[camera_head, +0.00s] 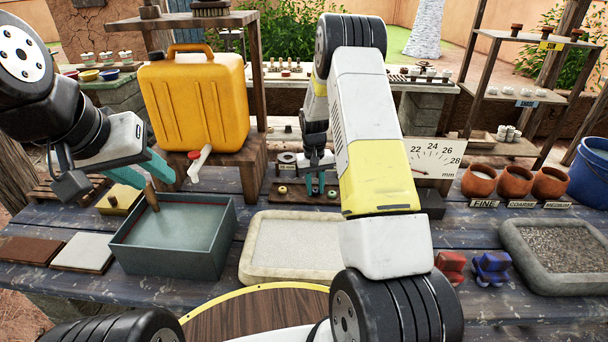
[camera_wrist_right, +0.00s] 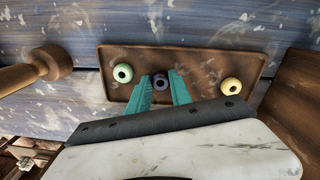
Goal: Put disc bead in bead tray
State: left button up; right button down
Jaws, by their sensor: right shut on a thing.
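The bead tray (camera_wrist_right: 205,62) is a shallow brown rectangle; it also shows in the head view (camera_head: 300,200) at the back middle of the table. A pale green bead (camera_wrist_right: 123,72) sits at its left and a yellow bead (camera_wrist_right: 231,86) at its right. My right gripper (camera_wrist_right: 161,86) is shut on a dark purple disc bead (camera_wrist_right: 160,81), at the middle of the tray between the other two. I cannot tell whether the bead touches the tray. In the head view my right gripper (camera_head: 315,186) hides it. My left gripper (camera_head: 172,172) is open and empty beside the yellow jerrycan.
A grey water bin (camera_head: 175,262) with a stick stands at left, and a pale sand tray (camera_head: 290,270) at centre. The yellow jerrycan (camera_head: 195,100) and its white spigot (camera_head: 199,163) are near my left gripper. A gauge card (camera_head: 436,160) and clay pots (camera_head: 515,181) stand right.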

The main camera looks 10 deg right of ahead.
jog(key=c, duration=1.2)
grip_release()
jog(key=shift+f, duration=0.1)
jog(key=shift+o, duration=0.2)
notch_tip(320, 180, up, 12)
notch_tip(320, 180, up, 9)
jog(key=t, duration=0.1)
send_over(314, 191)
jog(key=s+a, duration=0.1)
jog(key=s, duration=0.3)
jog(key=s+a+r+t+y, duration=0.1)
jog(key=s+a+r+t, duration=0.1)
jog(key=s+r, duration=0.55)
jog(key=s+a+r+t+y, duration=0.15)
jog(key=s+r, duration=0.35)
jog(key=s, duration=0.6)
jog(key=s+a+t, duration=0.1)
jog(key=s+a, duration=0.1)
jog(key=s, duration=0.7)
jog(key=shift+s+a+n+t, duration=0.2)
jog(key=shift+a+n+t, duration=0.1)
jog(key=shift+n+t, duration=0.1)
